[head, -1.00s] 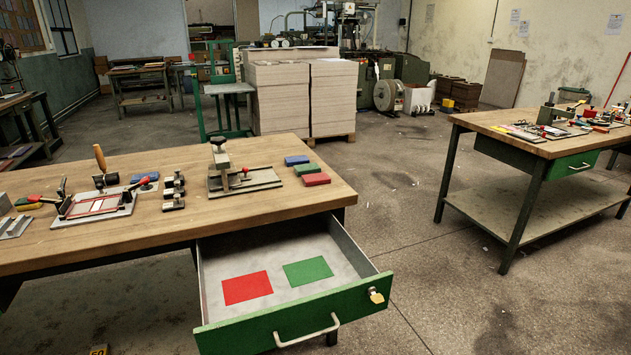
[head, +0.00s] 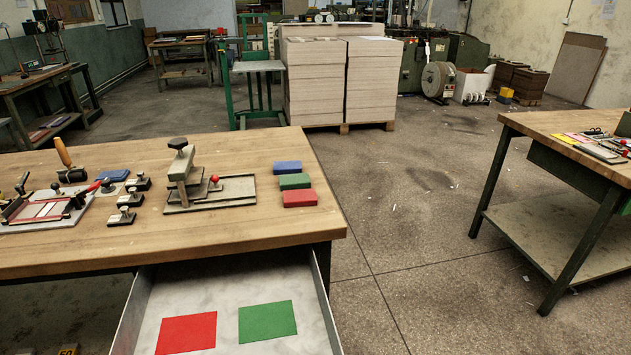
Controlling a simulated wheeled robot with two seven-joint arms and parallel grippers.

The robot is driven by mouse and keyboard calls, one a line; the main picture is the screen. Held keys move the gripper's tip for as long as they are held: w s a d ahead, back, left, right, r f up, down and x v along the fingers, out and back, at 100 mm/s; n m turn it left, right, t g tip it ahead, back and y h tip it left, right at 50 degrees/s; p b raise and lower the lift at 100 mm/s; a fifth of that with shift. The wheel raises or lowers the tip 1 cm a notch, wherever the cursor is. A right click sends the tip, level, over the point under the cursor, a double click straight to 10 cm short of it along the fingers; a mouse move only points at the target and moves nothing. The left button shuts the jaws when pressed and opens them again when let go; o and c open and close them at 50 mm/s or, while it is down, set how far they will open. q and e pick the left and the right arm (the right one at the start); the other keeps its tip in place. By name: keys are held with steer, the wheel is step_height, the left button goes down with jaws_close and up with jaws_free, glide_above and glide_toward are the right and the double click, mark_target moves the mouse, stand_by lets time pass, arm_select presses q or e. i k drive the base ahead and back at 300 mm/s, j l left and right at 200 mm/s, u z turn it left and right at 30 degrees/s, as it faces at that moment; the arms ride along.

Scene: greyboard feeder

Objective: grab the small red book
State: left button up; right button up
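The small red book (head: 299,198) lies flat near the right end of the wooden workbench (head: 265,223). It is the nearest in a row of three small books. A green book (head: 294,181) lies just behind it and a blue book (head: 287,167) behind that. Neither of my grippers is in the head view.
An open drawer (head: 139,313) juts out below the bench, with a red patch (head: 187,333) and a green patch (head: 267,321) on its floor. A metal jig (head: 205,192) with a red knob stands left of the books.

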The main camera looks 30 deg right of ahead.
mark_target(297, 199)
steer(key=i+l+u, duration=0.15)
steer(key=l, duration=0.8)
steer(key=i+l+u, duration=0.1)
steer(key=l, duration=0.8)
steer(key=l+u, duration=0.15)
steer(key=l, duration=0.8)
